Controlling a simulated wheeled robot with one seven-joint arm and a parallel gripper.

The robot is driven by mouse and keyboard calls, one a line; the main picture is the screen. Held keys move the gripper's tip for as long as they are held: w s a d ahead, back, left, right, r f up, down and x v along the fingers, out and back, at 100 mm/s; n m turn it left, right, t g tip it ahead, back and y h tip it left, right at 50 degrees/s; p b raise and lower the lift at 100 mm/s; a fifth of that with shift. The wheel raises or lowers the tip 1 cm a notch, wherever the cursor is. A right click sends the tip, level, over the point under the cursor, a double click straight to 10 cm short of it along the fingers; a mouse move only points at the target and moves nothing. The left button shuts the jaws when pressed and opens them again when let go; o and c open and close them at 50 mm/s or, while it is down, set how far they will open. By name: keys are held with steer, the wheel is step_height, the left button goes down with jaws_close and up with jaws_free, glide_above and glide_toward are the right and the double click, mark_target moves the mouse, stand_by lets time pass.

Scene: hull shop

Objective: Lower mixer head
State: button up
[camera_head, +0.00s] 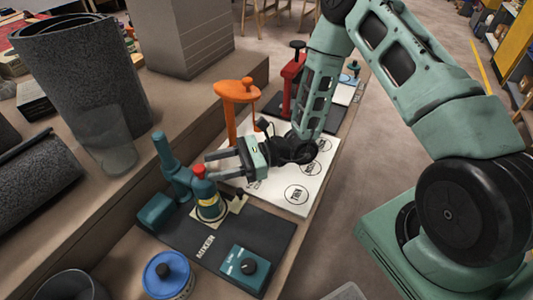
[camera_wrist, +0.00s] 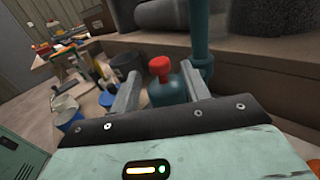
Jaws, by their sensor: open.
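The mixer (camera_head: 180,182) is teal and stands on a black mat marked MIXER. Its head (camera_head: 204,191) carries a red knob (camera_head: 199,170) on top and sits over a container with a yellow band (camera_head: 209,209). A teal post rises behind it. I cannot tell exactly how far the head is raised. My gripper (camera_head: 208,165) is open, its fingers pointing left beside the red knob. In the wrist view the red knob (camera_wrist: 160,66) and teal head (camera_wrist: 167,92) appear between the spread fingers (camera_wrist: 160,78); contact is not clear.
A teal control box with a black dial (camera_head: 248,266) sits at the mat's front. A blue-lidded can (camera_head: 167,273) stands near left. An orange stand (camera_head: 234,100) and a red press (camera_head: 292,75) are behind my gripper. A white board with printed circles (camera_head: 298,193) lies right. A dark roll (camera_head: 85,75) stands back left.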

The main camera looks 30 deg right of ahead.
steer(key=s+d, duration=0.2)
steer(key=d, duration=1)
steer(key=shift+d+b, duration=0.35)
steer(key=shift+d, duration=0.05)
steer(key=s+a+r+n+g+h+p, duration=0.1)
steer(key=s+a+r+n+h+p, duration=0.3)
steer(key=s+r+n+h, duration=0.4)
steer(key=s+a+r+n+g+h+p, duration=0.1)
steer(key=s+a+r+n+h+p, duration=0.3)
steer(key=s+r+n+h, duration=0.5)
step_height(320, 180, up, 5)
steer(key=s+a+n, duration=0.1)
steer(key=n, duration=0.9)
steer(key=shift+s+g, duration=0.35)
steer(key=shift+g, duration=0.05)
steer(key=shift+a, duration=0.1)
